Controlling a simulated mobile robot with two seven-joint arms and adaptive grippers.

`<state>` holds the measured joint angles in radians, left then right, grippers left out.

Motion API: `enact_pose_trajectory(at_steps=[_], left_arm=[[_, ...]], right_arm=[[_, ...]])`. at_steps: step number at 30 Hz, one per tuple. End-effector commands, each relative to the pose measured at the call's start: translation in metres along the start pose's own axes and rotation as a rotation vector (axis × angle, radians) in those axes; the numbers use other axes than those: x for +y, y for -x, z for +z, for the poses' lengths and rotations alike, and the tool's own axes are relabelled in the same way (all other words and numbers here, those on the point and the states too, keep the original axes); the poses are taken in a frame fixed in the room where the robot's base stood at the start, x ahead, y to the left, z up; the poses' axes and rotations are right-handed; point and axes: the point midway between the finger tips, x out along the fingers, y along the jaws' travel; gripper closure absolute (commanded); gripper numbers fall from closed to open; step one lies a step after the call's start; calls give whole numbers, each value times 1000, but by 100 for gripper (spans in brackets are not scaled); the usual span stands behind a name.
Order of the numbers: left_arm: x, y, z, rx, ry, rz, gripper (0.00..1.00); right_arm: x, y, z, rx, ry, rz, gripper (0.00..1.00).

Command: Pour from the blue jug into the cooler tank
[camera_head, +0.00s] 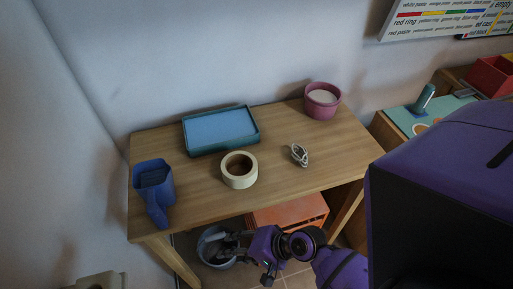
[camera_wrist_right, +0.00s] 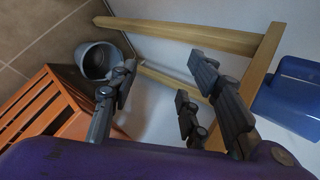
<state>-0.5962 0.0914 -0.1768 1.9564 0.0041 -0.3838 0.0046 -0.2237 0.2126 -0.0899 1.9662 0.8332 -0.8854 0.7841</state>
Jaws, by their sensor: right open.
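The blue jug (camera_head: 153,176) stands at the left end of the wooden table, its handle towards the front edge. A blue body, apparently the jug (camera_wrist_right: 288,98), shows at the right of the right wrist view. A teal rectangular vessel with a light blue inside, which may be the cooler tank (camera_head: 189,146), lies at the table's back middle. My right gripper (camera_head: 223,242) is below the table's front edge, right of and lower than the jug. Its fingers (camera_wrist_right: 160,85) are spread and empty in the wrist view. My left gripper is out of view.
The wooden table (camera_head: 265,187) also bears a cream tape roll (camera_head: 239,181), a coiled cable (camera_head: 299,155) and a pink pot (camera_head: 322,112). Under it are a grey bucket (camera_head: 207,251) and an orange crate (camera_head: 292,212). A table leg (camera_head: 170,262) stands near my gripper.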

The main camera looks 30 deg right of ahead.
Motion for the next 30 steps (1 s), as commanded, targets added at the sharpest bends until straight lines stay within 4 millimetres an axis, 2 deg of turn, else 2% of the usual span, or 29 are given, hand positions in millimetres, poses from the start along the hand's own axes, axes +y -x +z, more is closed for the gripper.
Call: enact_pose_trajectory(at_steps=[1, 3, 7, 12, 15, 18, 20, 30], left_arm=[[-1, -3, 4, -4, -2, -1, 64], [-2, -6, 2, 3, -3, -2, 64], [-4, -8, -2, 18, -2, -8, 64], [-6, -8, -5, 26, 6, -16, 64], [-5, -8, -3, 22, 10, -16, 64], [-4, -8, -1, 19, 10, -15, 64], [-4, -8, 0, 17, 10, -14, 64], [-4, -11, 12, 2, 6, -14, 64]], right_arm=[[-26, -5, 5, -94, -119, -34, 56], [-61, -2, 17, -236, -286, -63, 56], [-121, 17, 40, -500, -522, -61, 56], [-202, 35, 25, -729, -868, -114, 56], [-234, 48, 18, -837, -1001, -114, 56], [-249, 54, 14, -896, -1072, -108, 56], [-250, 53, 13, -912, -1092, -106, 56], [-204, 9, 3, -913, -1100, -106, 56]])
